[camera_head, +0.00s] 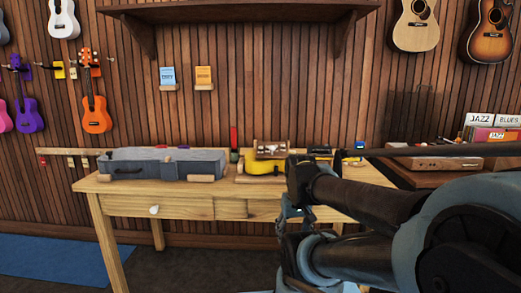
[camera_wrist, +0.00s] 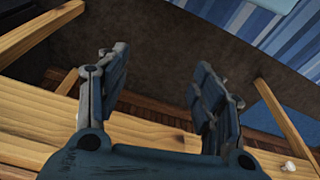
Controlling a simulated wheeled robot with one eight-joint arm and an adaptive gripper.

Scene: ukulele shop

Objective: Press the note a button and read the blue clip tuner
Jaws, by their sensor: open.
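My gripper (camera_wrist: 160,68) is open and empty in the wrist view, its two fingers apart above the floor by the table's wooden edge. In the head view my arm reaches in from the right, and its end is in front of the table's right half. A small blue item (camera_head: 360,146) stands at the back right of the table; it may be the blue clip tuner, but no reading is legible. I cannot make out a note A button.
The wooden table (camera_head: 165,187) carries a long grey case (camera_head: 160,164) on its left. A white drawer knob (camera_head: 154,210) sticks out in front. A side stand (camera_head: 415,178) with records is at right. Ukuleles hang on the wall, and a shelf (camera_head: 240,9) is above.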

